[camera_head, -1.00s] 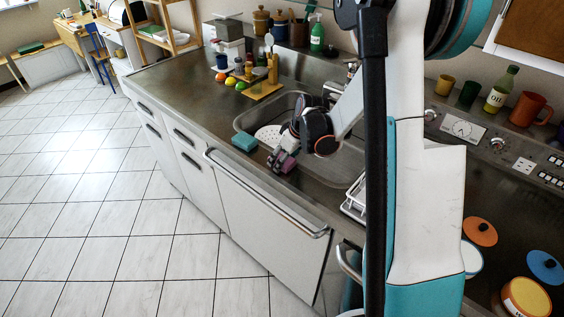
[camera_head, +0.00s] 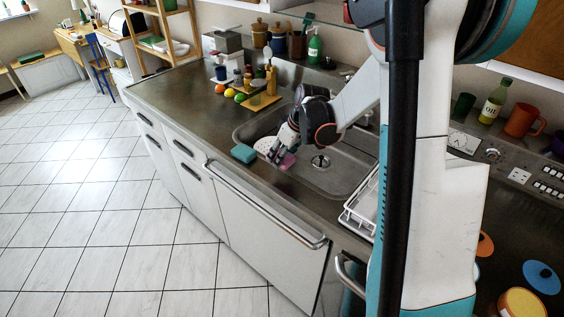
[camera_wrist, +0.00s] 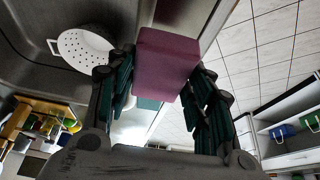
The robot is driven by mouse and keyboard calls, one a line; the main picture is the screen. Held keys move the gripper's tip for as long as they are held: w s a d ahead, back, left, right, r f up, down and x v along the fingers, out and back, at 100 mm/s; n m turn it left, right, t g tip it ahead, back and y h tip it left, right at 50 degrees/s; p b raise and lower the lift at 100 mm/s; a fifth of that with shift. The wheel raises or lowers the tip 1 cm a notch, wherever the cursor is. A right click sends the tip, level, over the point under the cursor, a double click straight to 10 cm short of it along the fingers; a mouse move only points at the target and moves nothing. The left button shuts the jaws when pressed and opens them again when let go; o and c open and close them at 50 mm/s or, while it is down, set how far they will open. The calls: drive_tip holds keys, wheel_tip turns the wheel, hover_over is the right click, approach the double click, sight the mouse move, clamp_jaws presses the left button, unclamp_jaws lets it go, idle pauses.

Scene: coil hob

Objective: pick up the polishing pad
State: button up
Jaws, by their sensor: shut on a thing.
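A mauve-pink block, which I take to be the polishing pad (camera_wrist: 167,65), is between my fingers in the wrist view. In the head view the pad (camera_head: 287,160) shows as a small pink patch at the fingertips, by the front rim of the sink. My gripper (camera_wrist: 160,90) is shut on the pad, with dark green fingers on both sides of it. In the head view my gripper (camera_head: 283,150) points downward, and the wrist partly hides it. The pad appears held above the counter.
A teal sponge (camera_head: 243,153) lies on the counter left of my gripper. A white colander (camera_wrist: 84,50) is in the sink (camera_head: 335,177). A white dish rack (camera_head: 362,208) stands right of the sink. Fruit and a wooden board (camera_head: 262,102) lie farther back.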

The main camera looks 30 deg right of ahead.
wheel_tip(320, 180, up, 13)
drive_tip(key=p, duration=0.2)
drive_tip(key=shift+p, duration=0.4)
